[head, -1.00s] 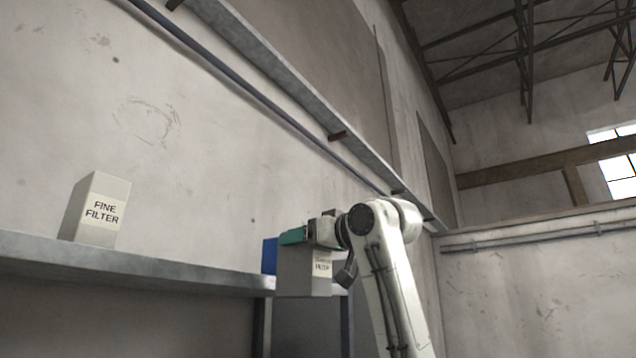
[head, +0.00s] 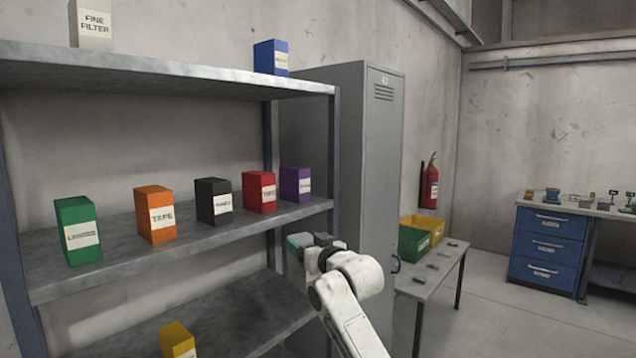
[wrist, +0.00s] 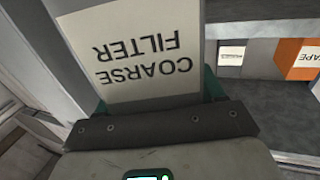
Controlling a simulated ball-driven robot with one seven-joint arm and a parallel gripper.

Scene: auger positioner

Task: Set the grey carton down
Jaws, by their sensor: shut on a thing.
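My gripper (head: 298,242) is shut on a grey carton (wrist: 75,15) whose white label reads COARSE FILTER, upside down in the wrist view. Its green pads show at the carton's sides in the wrist view (wrist: 212,85). In the head view the gripper is in front of the shelf unit's right post, a little below the middle shelf (head: 110,268). The held carton cannot be made out there. Another pale grey carton, labelled FINE FILTER (head: 92,28), stands on the top shelf (head: 180,75).
Green (head: 78,230), orange (head: 156,213), black (head: 213,201), red (head: 259,192) and purple (head: 296,184) cartons stand on the middle shelf. A blue carton (head: 271,57) is on the top shelf, a yellow one (head: 177,340) on the lower shelf. A grey locker (head: 365,150) stands at the right.

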